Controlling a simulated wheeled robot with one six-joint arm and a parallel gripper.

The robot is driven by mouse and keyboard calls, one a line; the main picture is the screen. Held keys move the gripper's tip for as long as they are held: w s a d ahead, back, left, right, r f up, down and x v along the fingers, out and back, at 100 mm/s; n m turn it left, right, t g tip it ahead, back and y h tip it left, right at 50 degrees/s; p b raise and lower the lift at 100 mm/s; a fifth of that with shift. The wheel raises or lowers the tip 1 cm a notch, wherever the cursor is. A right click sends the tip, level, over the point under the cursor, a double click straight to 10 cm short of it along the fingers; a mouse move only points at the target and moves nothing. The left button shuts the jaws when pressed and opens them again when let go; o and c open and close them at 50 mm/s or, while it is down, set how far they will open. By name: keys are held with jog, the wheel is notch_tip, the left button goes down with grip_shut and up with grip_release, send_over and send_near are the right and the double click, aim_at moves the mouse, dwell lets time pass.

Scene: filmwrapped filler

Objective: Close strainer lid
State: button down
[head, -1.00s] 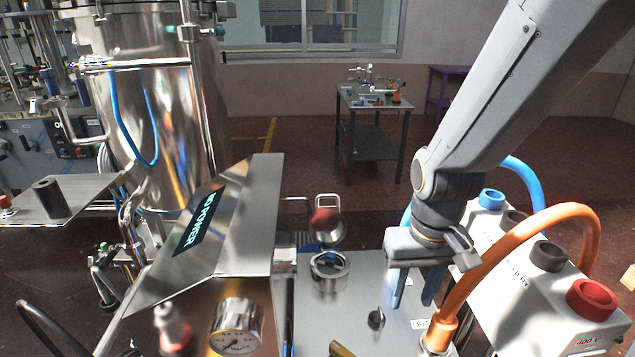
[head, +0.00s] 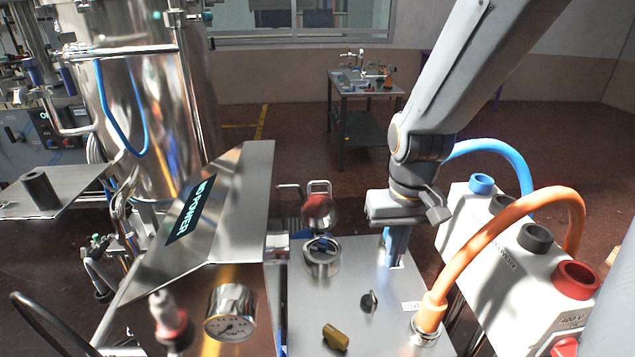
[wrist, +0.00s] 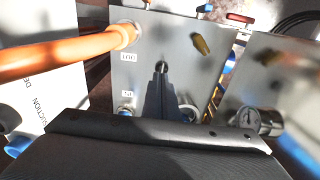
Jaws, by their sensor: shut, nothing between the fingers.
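The strainer (head: 322,258) is a round metal cup with a dark centre, set in the grey metal panel top. Its lid (head: 319,212) stands open behind it, tilted up, with a reddish reflection on its shiny face and a wire loop at the top. My gripper (head: 393,262) is to the right of the strainer and lid, pointing down over the panel, apart from both. Its fingers are together with nothing between them. The closed fingers (wrist: 160,78) also show in the wrist view, and I cannot clearly make out the lid there.
A black knob (head: 369,302) and a brass-coloured knob (head: 335,337) stick up from the panel. A thick orange cable (head: 490,238) and a white box (head: 510,250) with coloured sockets lie to the right. A pressure gauge (head: 230,312) and a slanted metal cover are at the left.

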jog(key=w+a+r+p, duration=0.2)
jog(key=w+a+r, duration=0.15)
jog(key=w, duration=0.85)
jog(key=w+a+r+p, duration=0.15)
jog(key=w+a, duration=0.35)
jog(key=w, duration=0.8)
jog(key=w+a+r+p, duration=0.2)
jog(key=w+a+r, duration=0.15)
jog(key=w, duration=0.85)
jog(key=shift+t, duration=0.4)
jog(key=shift+s+f+p, duration=0.45)
jog(key=shift+f+p, duration=0.55)
jog(key=shift+f, duration=0.55)
jog(key=shift+s+f+p, duration=0.45)
jog(key=shift+f+p, duration=0.6)
jog(key=shift+f, duration=0.5)
jog(key=shift+s+f+p, duration=0.45)
jog(key=shift+f+p, duration=0.55)
jog(key=shift+f, duration=0.55)
jog(key=shift+d, duration=0.1)
